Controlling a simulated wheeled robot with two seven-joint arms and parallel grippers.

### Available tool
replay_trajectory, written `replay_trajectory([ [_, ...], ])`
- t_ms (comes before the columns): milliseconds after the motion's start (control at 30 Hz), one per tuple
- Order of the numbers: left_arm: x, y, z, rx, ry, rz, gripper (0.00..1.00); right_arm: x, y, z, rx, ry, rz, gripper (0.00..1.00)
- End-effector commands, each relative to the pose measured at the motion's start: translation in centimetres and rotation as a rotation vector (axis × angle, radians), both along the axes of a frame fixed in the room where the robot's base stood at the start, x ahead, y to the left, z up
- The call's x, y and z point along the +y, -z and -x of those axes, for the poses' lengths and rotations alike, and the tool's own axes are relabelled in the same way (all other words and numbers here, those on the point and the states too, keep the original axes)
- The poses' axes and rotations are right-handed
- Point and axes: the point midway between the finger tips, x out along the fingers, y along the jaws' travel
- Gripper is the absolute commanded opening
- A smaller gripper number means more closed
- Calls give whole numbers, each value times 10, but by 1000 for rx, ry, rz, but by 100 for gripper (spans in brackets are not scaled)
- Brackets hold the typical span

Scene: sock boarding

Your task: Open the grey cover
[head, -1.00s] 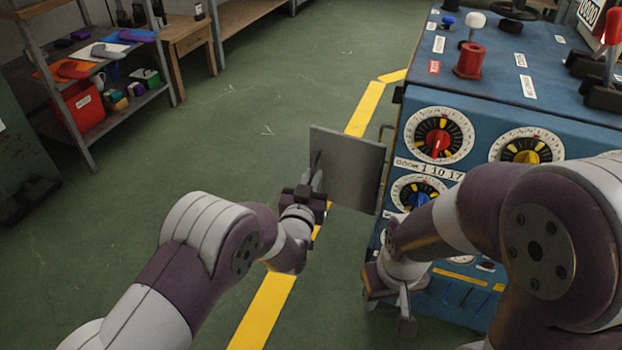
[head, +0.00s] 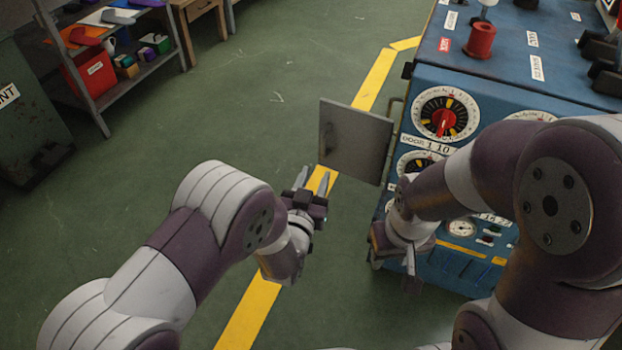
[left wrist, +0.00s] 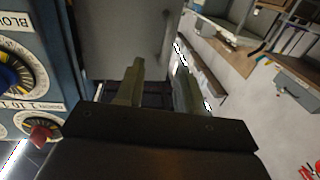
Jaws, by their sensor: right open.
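The grey cover (head: 355,142) is a flat square plate that stands out from the left front edge of the blue machine (head: 535,85), swung away from its face. A dark mark, perhaps its handle, shows on its left part. My left gripper (head: 315,180) is just below and left of the cover, empty, with its fingers apart and a gap to the plate. In the left wrist view the cover (left wrist: 110,45) fills the upper middle beyond the two parted fingers (left wrist: 158,85). My right gripper (head: 411,282) hangs low before the machine's front, open, partly hidden by its own wrist.
The machine's front carries dials, such as one with a red knob (head: 444,122). A red spool (head: 480,40) stands on its top. A shelf with a red bin (head: 92,75) is at the upper left. Green floor with a yellow line (head: 250,310) is clear between.

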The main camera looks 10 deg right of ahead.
Motion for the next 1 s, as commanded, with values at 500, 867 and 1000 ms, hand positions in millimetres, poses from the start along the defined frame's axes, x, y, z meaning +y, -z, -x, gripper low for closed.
replay_trajectory([
  [500, 14, 1, 37, -1, 2, -1, 38, 0, -14, 0, 1, 0, 0, 43],
  [867, 14, 25, 39, 108, 9, -45, 38, 0, -14, 0, 0, 0, 0, 43],
  [1000, 27, 96, 79, 557, 55, -246, 38, 0, -17, 0, 1, 0, 0, 43],
])
